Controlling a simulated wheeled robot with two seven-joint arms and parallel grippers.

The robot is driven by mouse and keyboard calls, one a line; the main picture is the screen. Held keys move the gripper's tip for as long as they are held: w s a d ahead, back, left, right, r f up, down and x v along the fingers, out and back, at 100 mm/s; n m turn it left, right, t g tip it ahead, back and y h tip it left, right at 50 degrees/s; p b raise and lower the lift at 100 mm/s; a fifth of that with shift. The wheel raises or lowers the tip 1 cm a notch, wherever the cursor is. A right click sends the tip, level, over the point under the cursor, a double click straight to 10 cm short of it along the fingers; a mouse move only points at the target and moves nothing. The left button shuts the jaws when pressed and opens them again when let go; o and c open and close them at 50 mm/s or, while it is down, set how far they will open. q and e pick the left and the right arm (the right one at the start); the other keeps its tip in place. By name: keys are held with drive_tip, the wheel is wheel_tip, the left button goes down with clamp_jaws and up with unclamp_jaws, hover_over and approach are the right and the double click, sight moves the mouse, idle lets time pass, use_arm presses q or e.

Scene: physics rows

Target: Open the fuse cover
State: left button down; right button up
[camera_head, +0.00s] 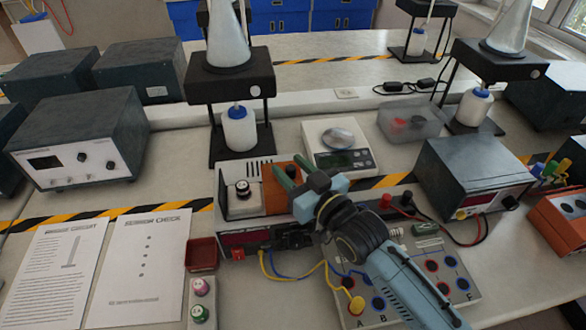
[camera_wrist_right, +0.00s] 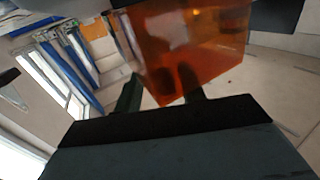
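The fuse cover (camera_head: 276,203) is an orange panel on the cream-and-dark power unit at the middle of the bench. In the right wrist view it is a translucent orange shape (camera_wrist_right: 200,45). My right gripper (camera_head: 289,176) has its dark green fingers at the cover, partly hiding it. In the right wrist view the fingers (camera_wrist_right: 160,90) stand apart, one beside the cover's left edge and one seen against its lower part. I cannot tell whether they touch it. The cover's hinge and what lies under it are hidden. My left gripper is not in view.
A black knob (camera_head: 242,189) sits left of the cover. A scale (camera_head: 340,150) stands behind it, and a grey meter (camera_head: 472,170) at right. Yellow and blue wires cross in front to a terminal board (camera_head: 440,283). A red tray (camera_head: 202,254) and paper sheets (camera_head: 140,265) lie left.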

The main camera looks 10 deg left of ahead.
drive_tip(key=v, duration=1.3)
drive_tip(key=shift+d, duration=0.2)
drive_tip(key=shift+s, duration=0.15)
